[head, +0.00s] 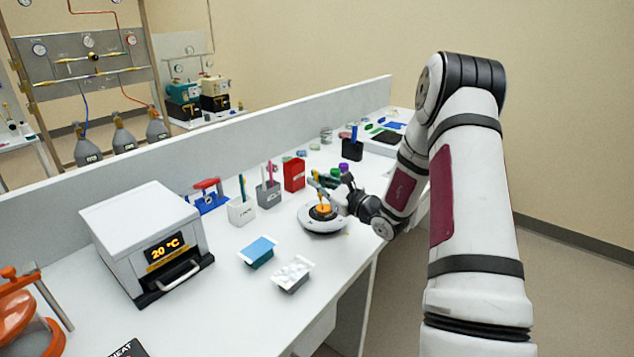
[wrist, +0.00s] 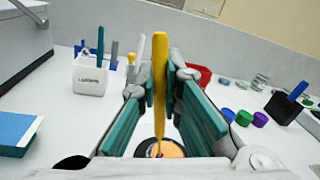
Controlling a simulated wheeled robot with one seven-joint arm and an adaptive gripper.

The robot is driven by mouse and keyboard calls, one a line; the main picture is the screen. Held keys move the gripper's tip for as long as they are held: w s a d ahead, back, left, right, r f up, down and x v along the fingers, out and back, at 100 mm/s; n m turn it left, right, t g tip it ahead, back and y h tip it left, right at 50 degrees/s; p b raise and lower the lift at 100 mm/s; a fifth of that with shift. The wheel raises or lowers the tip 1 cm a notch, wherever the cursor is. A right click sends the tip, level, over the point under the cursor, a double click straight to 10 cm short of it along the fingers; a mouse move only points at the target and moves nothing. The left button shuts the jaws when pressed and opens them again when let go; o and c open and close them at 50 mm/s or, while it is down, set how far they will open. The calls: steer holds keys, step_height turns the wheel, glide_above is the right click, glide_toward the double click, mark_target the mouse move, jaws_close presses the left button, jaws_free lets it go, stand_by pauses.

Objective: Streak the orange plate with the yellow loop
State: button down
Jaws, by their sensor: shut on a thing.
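The orange plate (head: 322,212) rests on a round white stand with a dark top (head: 323,222) on the bench. It also shows in the wrist view (wrist: 172,150), partly hidden by my gripper. My gripper (wrist: 164,88) is shut on the yellow loop (wrist: 160,75), with a teal-lined finger on each side of its handle. The handle stands nearly upright in the wrist view. The loop's thin lower end reaches down over the orange plate; I cannot tell whether it touches the surface.
A white cup (head: 241,211), a grey cup (head: 268,195) and a red holder (head: 294,176) stand behind and left of the stand. A blue-topped box (head: 258,251) and a white rack (head: 290,273) lie in front. An oven-like box (head: 150,240) stands left. Small coloured caps (wrist: 243,118) lie right.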

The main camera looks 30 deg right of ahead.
steer(key=shift+f, duration=0.25)
stand_by(0.8)
steer(key=shift+w+d+b, duration=0.25)
steer(key=shift+d+b, duration=0.3)
steer(key=shift+d, duration=0.2)
steer(key=shift+w+d+b, duration=0.25)
steer(key=shift+d+b, duration=0.25)
steer(key=shift+d, duration=0.25)
stand_by(1.5)
steer(key=shift+w+a+b, duration=0.2)
steer(key=shift+w+b, duration=0.1)
steer(key=shift+w, duration=0.1)
stand_by(0.5)
steer(key=shift+s+a, duration=0.25)
steer(key=shift+a, duration=0.55)
steer(key=shift+s+a, duration=0.25)
steer(key=shift+a, duration=0.5)
stand_by(1.5)
